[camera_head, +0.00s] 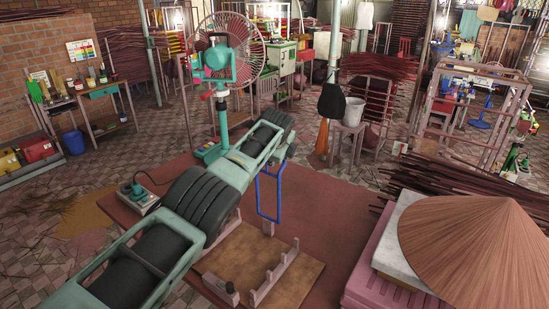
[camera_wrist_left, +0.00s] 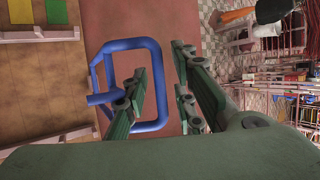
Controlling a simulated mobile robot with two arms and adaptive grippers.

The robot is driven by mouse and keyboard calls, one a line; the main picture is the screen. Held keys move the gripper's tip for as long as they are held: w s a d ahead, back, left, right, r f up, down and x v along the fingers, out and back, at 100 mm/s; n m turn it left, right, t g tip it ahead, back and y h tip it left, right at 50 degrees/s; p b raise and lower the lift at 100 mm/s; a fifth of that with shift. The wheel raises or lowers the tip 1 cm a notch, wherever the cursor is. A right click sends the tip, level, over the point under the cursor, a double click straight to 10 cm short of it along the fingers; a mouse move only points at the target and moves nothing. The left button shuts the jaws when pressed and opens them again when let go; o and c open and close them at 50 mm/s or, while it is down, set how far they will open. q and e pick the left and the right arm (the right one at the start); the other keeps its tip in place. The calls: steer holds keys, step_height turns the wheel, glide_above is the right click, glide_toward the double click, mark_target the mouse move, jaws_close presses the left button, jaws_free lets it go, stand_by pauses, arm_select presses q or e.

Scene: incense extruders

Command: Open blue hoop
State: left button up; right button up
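The blue hoop (camera_head: 280,195) is a rounded rectangular tube frame in the middle of the head view, beside the wooden board. The end of my left arm covers its upper part there. In the left wrist view the hoop (camera_wrist_left: 161,95) is close, with a short blue bar on its left side. My left gripper (camera_wrist_left: 161,58) is open, with one finger over the hoop's inside and the other beyond its right bar. That bar shows in the gap between the fingers; I cannot tell whether they touch it. My right gripper is not in view.
A wooden board (camera_head: 248,258) with upright wooden blocks (camera_head: 274,275) lies in front of the hoop. A green fan (camera_head: 219,62) stands behind my left arm. A conical straw hat (camera_head: 470,240) sits on a stack at the right. Reddish floor right of the hoop is clear.

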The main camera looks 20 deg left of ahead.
arm_select(q)
steer(key=v, duration=1.2)
stand_by(0.6)
steer(key=shift+f, duration=0.2)
